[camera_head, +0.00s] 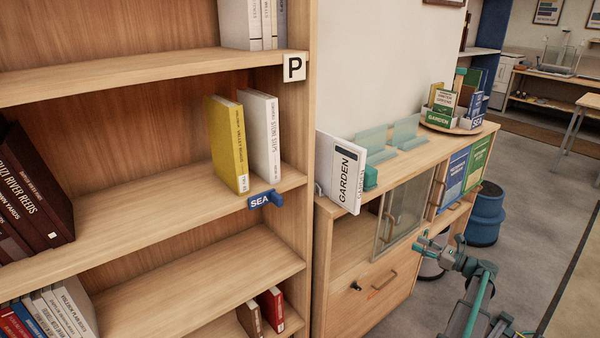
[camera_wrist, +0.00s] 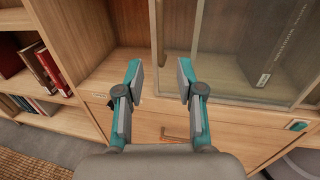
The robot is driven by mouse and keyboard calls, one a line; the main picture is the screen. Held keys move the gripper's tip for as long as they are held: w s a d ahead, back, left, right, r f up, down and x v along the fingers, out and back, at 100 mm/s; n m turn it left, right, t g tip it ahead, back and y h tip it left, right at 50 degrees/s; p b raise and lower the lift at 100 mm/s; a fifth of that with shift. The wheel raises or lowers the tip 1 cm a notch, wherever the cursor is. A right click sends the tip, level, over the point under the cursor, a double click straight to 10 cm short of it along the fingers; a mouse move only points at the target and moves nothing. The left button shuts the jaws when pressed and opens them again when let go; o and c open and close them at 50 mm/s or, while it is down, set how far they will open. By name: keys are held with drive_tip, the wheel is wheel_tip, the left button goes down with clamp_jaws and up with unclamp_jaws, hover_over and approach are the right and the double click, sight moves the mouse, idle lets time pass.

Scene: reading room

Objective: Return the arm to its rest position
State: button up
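My gripper (camera_head: 432,246) is at the lower right in the head view, in front of the low cabinet (camera_head: 345,285). My arm (camera_head: 478,295) runs from it toward the bottom right edge. In the wrist view my gripper (camera_wrist: 159,77) is open, with its two teal and grey fingers apart and nothing between them. The cabinet's glass door (camera_wrist: 235,65) and a drawer with an orange-brown handle (camera_wrist: 175,134) lie beyond the fingers. I cannot tell the exact gap to the cabinet.
A tall bookshelf (camera_head: 150,75) stands at the left, with a yellow book (camera_head: 228,140) and a white book (camera_head: 262,135) above a SEA tag (camera_head: 262,200). A blue stool (camera_head: 485,215) is beyond my gripper. Floor (camera_head: 560,215) is open at right.

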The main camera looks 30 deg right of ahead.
drive_tip(key=s+a+f+n+g+p, duration=0.1)
drive_tip(key=s+a+f+n+g, duration=0.2)
drive_tip(key=a+f+n+g, duration=0.75)
drive_tip(key=s+a+f+n+g+p, duration=0.1)
drive_tip(key=s+a+f+n+g, duration=0.3)
drive_tip(key=a+f, duration=1.35)
drive_tip(key=s+a+f+n+g+h, duration=0.15)
drive_tip(key=s+a+n, duration=0.25)
drive_tip(key=a, duration=0.5)
drive_tip(key=s+a+f+n+g+h, duration=0.1)
drive_tip(key=s+a+n+g, duration=0.1)
drive_tip(key=s+a+n, duration=0.45)
drive_tip(key=s+a+n+g+h+p, duration=0.2)
drive_tip(key=s+a+n+g+h, duration=0.2)
drive_tip(key=s+a, duration=1)
drive_tip(key=shift+s+a+f+n+g+p, duration=0.35)
drive_tip(key=shift+a+n+g, duration=0.35)
drive_tip(key=shift+a+n, duration=0.4)
